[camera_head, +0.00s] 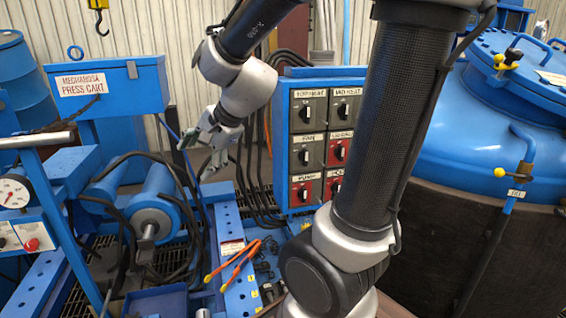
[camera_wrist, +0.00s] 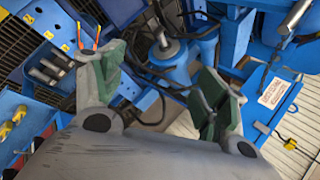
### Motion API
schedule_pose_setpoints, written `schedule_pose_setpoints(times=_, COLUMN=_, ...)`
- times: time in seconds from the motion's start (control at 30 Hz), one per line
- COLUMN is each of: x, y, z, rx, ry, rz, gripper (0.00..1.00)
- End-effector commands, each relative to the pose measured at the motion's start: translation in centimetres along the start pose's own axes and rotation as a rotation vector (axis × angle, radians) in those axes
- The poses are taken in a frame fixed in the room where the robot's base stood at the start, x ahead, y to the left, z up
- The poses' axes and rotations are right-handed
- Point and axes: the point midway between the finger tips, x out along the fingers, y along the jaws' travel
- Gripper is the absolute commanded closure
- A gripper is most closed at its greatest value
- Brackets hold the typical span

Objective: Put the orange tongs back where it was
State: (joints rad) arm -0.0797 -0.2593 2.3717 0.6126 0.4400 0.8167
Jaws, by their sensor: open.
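The orange tongs (camera_head: 238,264) lie on the blue perforated beam of the press cart, near the bottom middle of the head view. Their legs are spread, with yellow ends toward the lower left. In the wrist view only a small part of the orange tongs (camera_wrist: 97,36) shows beyond one finger, which hides the rest. My gripper (camera_head: 200,158) is raised above and to the left of the tongs, apart from them. In the wrist view my gripper (camera_wrist: 160,88) has its two green-padded fingers wide apart, with nothing between them.
A blue control panel (camera_head: 325,140) with several knobs stands behind the tongs. The press cart's blue cylinder (camera_head: 158,205) and black hoses are at left. A gauge stand (camera_head: 14,192) is at far left. The large blue-lidded furnace (camera_head: 470,130) fills the right.

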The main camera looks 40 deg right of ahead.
Motion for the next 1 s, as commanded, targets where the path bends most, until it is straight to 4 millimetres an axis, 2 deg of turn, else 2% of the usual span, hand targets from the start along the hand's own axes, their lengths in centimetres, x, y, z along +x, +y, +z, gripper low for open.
schedule_pose_setpoints(times=0.03, x=-3.0, y=1.8, z=0.2, rx=-0.209, ry=-0.003, rz=0.031, gripper=0.27)
schedule_pose_setpoints(times=0.1, x=-6.6, y=5.0, z=0.1, rx=-0.513, ry=-0.006, rz=0.109, gripper=0.27)
schedule_pose_setpoints(times=0.2, x=-10.8, y=9.3, z=-0.5, rx=-0.858, ry=-0.011, rz=0.227, gripper=0.27)
schedule_pose_setpoints(times=0.3, x=-13.7, y=12.4, z=-1.3, rx=-1.088, ry=-0.019, rz=0.33, gripper=0.27)
schedule_pose_setpoints(times=0.37, x=-14.9, y=13.7, z=-1.7, rx=-1.173, ry=-0.025, rz=0.377, gripper=0.27)
schedule_pose_setpoints(times=0.5, x=-16.0, y=14.9, z=-2.1, rx=-1.256, ry=-0.033, rz=0.424, gripper=0.27)
schedule_pose_setpoints(times=1.0, x=-15.9, y=14.8, z=-2.1, rx=-1.257, ry=-0.034, rz=0.424, gripper=0.27)
